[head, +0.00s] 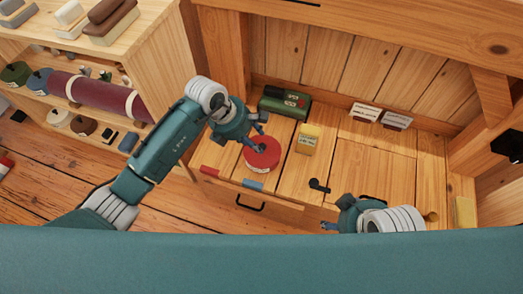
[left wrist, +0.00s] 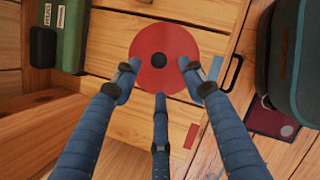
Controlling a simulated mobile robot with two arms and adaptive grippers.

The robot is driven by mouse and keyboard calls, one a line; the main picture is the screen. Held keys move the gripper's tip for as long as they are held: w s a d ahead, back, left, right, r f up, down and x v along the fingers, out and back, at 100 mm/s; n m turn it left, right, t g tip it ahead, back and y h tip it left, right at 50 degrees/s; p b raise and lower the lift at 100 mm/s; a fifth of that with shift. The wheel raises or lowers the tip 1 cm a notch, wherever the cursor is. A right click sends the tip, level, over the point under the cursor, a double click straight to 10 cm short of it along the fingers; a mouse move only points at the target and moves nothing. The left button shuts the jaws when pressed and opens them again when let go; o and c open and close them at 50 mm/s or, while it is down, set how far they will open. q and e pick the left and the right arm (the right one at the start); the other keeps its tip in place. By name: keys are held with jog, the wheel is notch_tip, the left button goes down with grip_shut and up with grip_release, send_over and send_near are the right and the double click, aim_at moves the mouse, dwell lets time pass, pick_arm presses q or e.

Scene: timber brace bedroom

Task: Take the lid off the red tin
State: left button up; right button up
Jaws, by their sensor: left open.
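The red tin (head: 252,166) stands on the wooden desk top, with a pale label on its side. Its round red lid (left wrist: 158,40) is on it and has a dark knob (left wrist: 158,60) in the middle. My left gripper (head: 258,138) is open over the tin. In the left wrist view the fingers of my left gripper (left wrist: 158,78) are spread around the knob, overlapping the lid's near part; whether they touch it is unclear. My right gripper (head: 332,225) is at the desk's front edge, seen only in part, and its fingers are too small to read.
A dark green box (head: 284,104) stands behind the tin, and a yellow box (head: 307,140) stands to its right. A small black item (head: 319,186) lies near the front. The desk's right half is mostly clear.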

aim_at(262, 145)
pick_arm(q)
jog(key=x, duration=0.2)
jog(key=b+x, duration=0.1)
jog(key=x, duration=0.1)
jog(key=shift+w+d+f, duration=0.1)
jog(key=shift+d+f, duration=0.1)
jog(key=shift+d, duration=0.2)
grip_shut()
jog(key=shift+r, duration=0.2)
